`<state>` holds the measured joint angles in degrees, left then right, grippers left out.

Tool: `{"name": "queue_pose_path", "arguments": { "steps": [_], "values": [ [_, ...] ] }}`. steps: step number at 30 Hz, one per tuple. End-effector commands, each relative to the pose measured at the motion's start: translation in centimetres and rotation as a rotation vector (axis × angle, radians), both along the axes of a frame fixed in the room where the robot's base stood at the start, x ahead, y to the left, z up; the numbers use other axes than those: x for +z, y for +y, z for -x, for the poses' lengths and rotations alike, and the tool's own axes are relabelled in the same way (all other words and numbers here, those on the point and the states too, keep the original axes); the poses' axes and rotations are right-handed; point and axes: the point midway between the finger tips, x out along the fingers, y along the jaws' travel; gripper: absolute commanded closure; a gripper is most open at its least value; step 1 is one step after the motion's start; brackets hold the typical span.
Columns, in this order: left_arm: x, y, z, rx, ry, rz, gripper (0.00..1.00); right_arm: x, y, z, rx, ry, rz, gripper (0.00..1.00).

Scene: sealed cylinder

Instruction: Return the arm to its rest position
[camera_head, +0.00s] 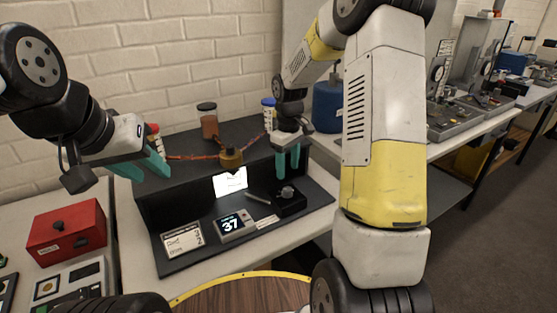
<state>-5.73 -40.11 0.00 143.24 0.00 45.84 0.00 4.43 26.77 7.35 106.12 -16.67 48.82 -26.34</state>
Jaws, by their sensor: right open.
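My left gripper (143,168) has teal fingers and hangs at the left, over the left end of the black bench unit (150,205). Its fingers look apart with nothing between them. My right gripper (287,161) is open, its teal fingers pointing down above a small black block (291,203) with a grey round piece (286,191) on top. I see no object between the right fingers. My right arm (385,120) rises large in the foreground and hides part of the bench behind it.
A brown jar (209,122) and blue container (327,107) stand behind. A red box (67,232) is left.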

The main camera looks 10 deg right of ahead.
Motion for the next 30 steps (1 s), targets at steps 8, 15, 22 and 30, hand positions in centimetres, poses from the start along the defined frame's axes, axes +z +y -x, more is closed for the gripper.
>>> {"name": "queue_pose_path", "arguments": {
  "steps": [8, 15, 22, 30],
  "values": [
    [0.0, 0.0, 0.0, 0.0, 0.0, 0.0, 0.64, 2.9, 0.0, 1.1, -0.043, -0.043, -0.005, 0.48],
    [0.0, 0.0, 0.0, 0.0, 0.0, 0.0, 0.64, 11.5, 0.4, 7.1, -0.213, -0.184, -0.053, 0.48],
    [0.0, 0.0, 0.0, 0.0, 0.0, 0.0, 0.64, 17.1, 1.0, 14.4, -0.392, -0.317, -0.151, 0.48],
    [0.0, 0.0, 0.0, 0.0, 0.0, 0.0, 0.64, 19.4, 1.8, 22.0, -0.562, -0.43, -0.301, 0.48]
  ]
}}
